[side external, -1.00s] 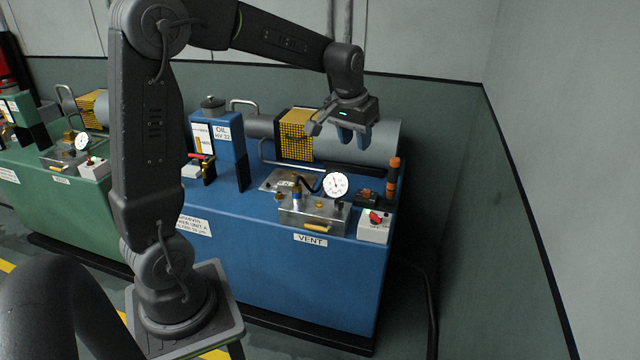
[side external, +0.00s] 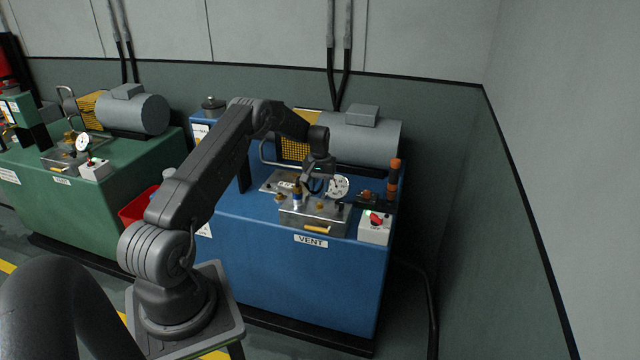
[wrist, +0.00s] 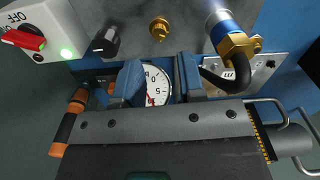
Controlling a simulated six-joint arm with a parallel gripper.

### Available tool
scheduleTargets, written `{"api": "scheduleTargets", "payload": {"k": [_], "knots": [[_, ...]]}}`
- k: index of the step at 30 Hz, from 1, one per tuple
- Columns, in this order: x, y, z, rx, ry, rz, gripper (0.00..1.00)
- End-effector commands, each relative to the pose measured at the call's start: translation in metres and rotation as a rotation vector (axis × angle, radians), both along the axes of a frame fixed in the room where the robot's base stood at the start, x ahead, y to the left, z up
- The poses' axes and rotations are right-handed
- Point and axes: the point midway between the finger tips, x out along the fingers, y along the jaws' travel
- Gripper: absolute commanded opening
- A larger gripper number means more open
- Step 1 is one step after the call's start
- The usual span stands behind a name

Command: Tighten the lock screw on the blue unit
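The blue unit (side external: 270,265) stands in the middle of the side external view, with a metal block (side external: 315,219) on its front top edge. A small brass screw-like part (side external: 319,205) is on the block; it also shows upright beyond my fingertips in the wrist view (wrist: 158,28). I cannot tell for sure that it is the lock screw. My gripper (side external: 316,187) is low, just behind the block and beside the round gauge (side external: 339,186). In the wrist view my gripper (wrist: 158,75) has its fingers apart, with the gauge (wrist: 157,85) seen between them and nothing held.
A blue-collared hose fitting (wrist: 230,35) and black hose stand close to the fingers. A black knob (wrist: 105,42) is on the other side. A red switch box (side external: 375,226) and an orange-and-black handle (side external: 394,178) stand to the right. A grey motor (side external: 365,137) lies behind.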

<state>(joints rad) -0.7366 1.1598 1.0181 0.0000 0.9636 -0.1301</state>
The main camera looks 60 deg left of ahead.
Motion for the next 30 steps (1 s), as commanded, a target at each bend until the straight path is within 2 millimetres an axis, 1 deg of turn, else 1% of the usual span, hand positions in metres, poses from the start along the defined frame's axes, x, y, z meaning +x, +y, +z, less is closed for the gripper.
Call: {"api": "scheduleTargets", "payload": {"k": [12,18,24,30], "knots": [[0.0,-0.001,-0.044,-0.001,0.001,-0.002,0.36],[0.0,-0.001,-0.059,-0.001,0.001,-0.002,0.36],[0.0,-0.001,-0.064,0.0,0.0,-0.002,0.36],[0.0,-0.001,-0.064,0.0,0.0,-0.002,0.36]]}}
